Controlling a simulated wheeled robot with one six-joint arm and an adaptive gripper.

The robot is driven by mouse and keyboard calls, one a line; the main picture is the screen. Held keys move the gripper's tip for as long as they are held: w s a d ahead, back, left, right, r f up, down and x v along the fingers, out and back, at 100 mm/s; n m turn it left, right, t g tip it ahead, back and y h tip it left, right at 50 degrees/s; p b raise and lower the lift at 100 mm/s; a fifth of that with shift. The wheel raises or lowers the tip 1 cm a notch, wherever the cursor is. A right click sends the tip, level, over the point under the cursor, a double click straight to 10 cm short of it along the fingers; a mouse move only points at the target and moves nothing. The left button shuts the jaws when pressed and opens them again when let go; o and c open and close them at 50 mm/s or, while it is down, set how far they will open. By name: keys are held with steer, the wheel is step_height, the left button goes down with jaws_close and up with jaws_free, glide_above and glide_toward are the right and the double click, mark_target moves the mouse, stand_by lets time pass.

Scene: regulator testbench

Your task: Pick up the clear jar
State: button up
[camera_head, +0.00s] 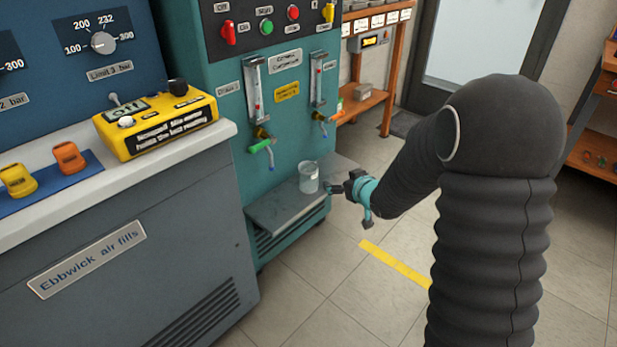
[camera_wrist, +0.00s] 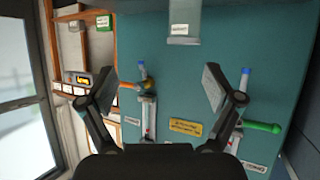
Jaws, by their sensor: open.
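The clear jar (camera_head: 309,178) stands upright on the grey shelf (camera_head: 285,213) at the front of the teal cabinet. It has a pale label. My gripper (camera_head: 338,188) is just to the right of the jar in the head view, at about the jar's height, and looks apart from it. In the wrist view the jar (camera_wrist: 184,22) is at the top edge, beyond the fingertips, and partly cut off. My gripper (camera_wrist: 154,84) is open there, with nothing between its spread fingers.
A green-handled tap (camera_head: 262,146) and a second tap (camera_head: 322,118) jut from the teal cabinet above the shelf. A counter with a yellow device (camera_head: 155,122) stands to the left. A wooden shelf unit (camera_head: 386,85) is behind.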

steer(key=y, duration=0.2)
glide_toward(313, 181)
steer(key=shift+n, duration=0.4)
steer(key=x, duration=0.7)
steer(key=shift+w+a+f, duration=0.15)
steer(key=shift+w, duration=0.15)
steer(key=shift+p+x, duration=0.5)
steer(key=shift+x, duration=2.25)
steer(key=c, duration=1.3)
